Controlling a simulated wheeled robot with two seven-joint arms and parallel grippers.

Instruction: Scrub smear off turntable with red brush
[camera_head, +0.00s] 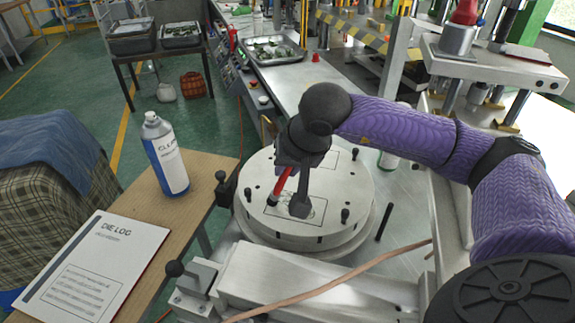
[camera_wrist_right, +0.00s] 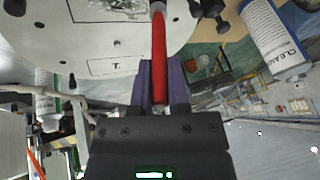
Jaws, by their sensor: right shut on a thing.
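The round pale turntable (camera_head: 352,188) sits at the middle of the head view, with outlined rectangles and black knobs on its top. My right gripper (camera_head: 296,198) is over it, pointing down. In the right wrist view, the gripper is shut on the red brush (camera_wrist_right: 159,58), whose handle runs between the purple fingers. The brush (camera_head: 282,184) also shows in the head view, tilted, its lower end near the turntable's top. A greyish smear (camera_wrist_right: 108,8) lies within an outlined rectangle, left of the brush in the wrist view. Whether the bristles touch the top is unclear. My left gripper is not seen.
A cleaner bottle (camera_head: 166,155) and a die log sheet (camera_head: 92,262) are on the wooden table at left. Black-knobbed levers (camera_head: 176,270) stand at the turntable's front left. A hose (camera_head: 335,283) crosses the front. A metal tray (camera_head: 271,50) is behind.

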